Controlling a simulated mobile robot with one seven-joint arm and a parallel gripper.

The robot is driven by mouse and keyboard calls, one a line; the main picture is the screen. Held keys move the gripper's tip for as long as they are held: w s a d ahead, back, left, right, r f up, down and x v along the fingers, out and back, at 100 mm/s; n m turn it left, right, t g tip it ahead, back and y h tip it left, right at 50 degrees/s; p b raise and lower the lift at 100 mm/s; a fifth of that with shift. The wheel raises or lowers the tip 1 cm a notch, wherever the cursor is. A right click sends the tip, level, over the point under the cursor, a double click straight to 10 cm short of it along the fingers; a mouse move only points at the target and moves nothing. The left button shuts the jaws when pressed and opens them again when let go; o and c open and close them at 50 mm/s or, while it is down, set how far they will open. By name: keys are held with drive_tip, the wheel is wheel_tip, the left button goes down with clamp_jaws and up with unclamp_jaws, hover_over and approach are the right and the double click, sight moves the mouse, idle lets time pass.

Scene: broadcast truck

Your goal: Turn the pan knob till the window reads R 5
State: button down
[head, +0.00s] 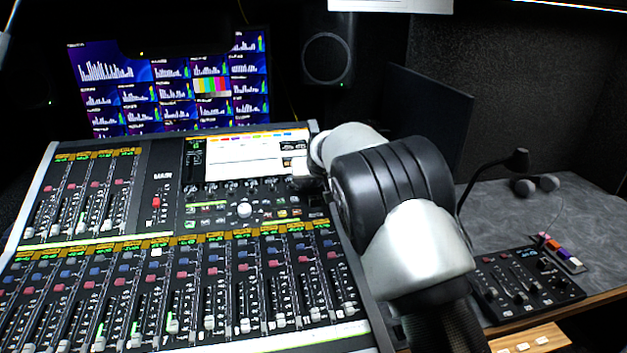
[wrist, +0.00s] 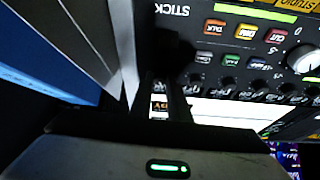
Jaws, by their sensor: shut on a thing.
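My gripper (wrist: 163,88) reaches over the mixing console's upper right part. In the wrist view its dark fingers are shut on a dark round knob (wrist: 168,45), apparently the pan knob; its edges are hard to make out. In the head view my arm and gripper hide this knob. A small dark window with pale characters (head: 293,147) shows at the right side of the console screen in the head view. Its characters are too small to read surely. In the wrist view a piece of a white and yellow readout (wrist: 159,104) shows between the fingers.
The console (head: 165,340) has many faders and small knobs close to my gripper. A pale round knob (head: 245,209) stands left of it. A row of small screen knobs runs beside the fingers. A small control panel (head: 520,285) and a microphone (head: 517,160) stand at the right.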

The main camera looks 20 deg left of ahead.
drive_tip(key=shift+s+a+r+m+h+p, duration=0.15)
drive_tip(key=shift+m+h+p, duration=0.25)
drive_tip(key=shift+m+p, duration=0.4)
drive_tip(key=shift+m, duration=0.5)
drive_tip(key=c, duration=1.7)
unclamp_jaws()
drive_tip(key=p+v, duration=0.2)
drive_tip(key=v, duration=1.5)
drive_tip(key=shift+s+a, duration=0.1)
drive_tip(key=shift+s, duration=0.2)
